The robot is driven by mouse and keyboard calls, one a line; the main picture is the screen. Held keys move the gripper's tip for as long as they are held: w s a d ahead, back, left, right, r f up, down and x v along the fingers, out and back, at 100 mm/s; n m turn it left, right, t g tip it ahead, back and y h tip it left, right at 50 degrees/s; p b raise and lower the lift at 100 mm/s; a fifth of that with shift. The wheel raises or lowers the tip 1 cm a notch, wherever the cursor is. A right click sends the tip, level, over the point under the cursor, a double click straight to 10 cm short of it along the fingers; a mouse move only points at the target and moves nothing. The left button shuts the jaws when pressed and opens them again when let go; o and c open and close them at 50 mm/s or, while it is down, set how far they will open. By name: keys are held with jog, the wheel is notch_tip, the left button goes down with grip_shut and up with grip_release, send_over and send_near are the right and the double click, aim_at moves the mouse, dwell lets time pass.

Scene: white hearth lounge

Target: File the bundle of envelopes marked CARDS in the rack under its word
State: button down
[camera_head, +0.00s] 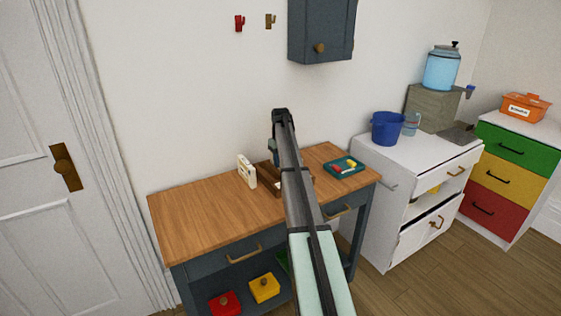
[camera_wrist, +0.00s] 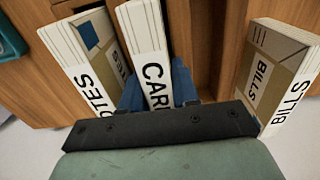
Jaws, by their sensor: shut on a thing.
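My gripper (camera_wrist: 157,92) is shut on the white bundle of envelopes marked CARDS (camera_wrist: 146,38), its blue fingers on either side. The last letters of its word are hidden at the gripper. The brown wooden rack (camera_head: 268,178) is on the table, partly behind my arm. In the wrist view the held bundle is over or at the rack (camera_wrist: 205,45), beside a dark gap; I cannot tell if it is inside a slot. A bundle marked NOTES (camera_wrist: 74,65) is at left and one marked BILLS (camera_wrist: 296,85) at right. My arm hides the gripper in the head view.
The wooden table (camera_head: 200,215) has free room at left. A white bundle (camera_head: 247,172) stands left of the rack. A teal tray (camera_head: 343,168) with small colored items lies at right. A dark wall cabinet (camera_head: 320,28) hangs above. A white cabinet (camera_head: 400,175) stands to the right.

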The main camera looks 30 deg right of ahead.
jog(key=c, duration=0.8)
grip_release()
jog(key=shift+f, duration=0.1)
jog(key=shift+c, duration=0.2)
notch_tip(320, 180, up, 12)
jog(key=shift+r, duration=0.2)
